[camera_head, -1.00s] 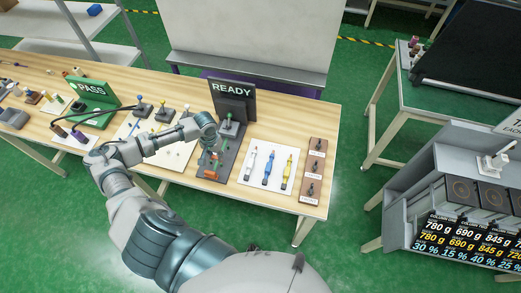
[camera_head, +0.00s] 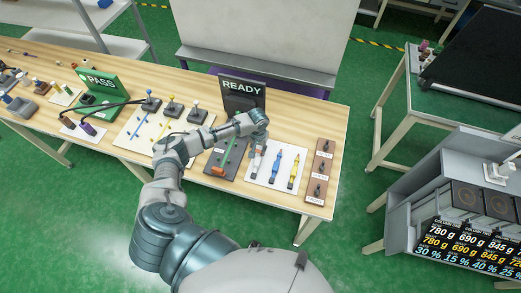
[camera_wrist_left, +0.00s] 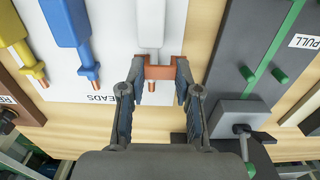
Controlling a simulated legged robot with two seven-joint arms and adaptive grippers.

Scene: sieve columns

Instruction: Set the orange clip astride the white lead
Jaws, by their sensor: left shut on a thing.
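The orange clip (camera_wrist_left: 160,70) is between the fingertips of my left gripper (camera_wrist_left: 160,82) in the left wrist view, and the gripper is shut on it. The lead's copper tip (camera_wrist_left: 152,86) shows past the clip. I cannot tell whether the clip touches or rests on the lead. In the head view my left gripper (camera_head: 260,140) is over the upper end of the white lead (camera_head: 255,164). My right gripper is not in view.
The blue lead (camera_head: 273,168) and yellow lead (camera_head: 294,172) lie to the right on the white card (camera_head: 261,180). The dark READY stand (camera_head: 243,92) is behind the gripper.

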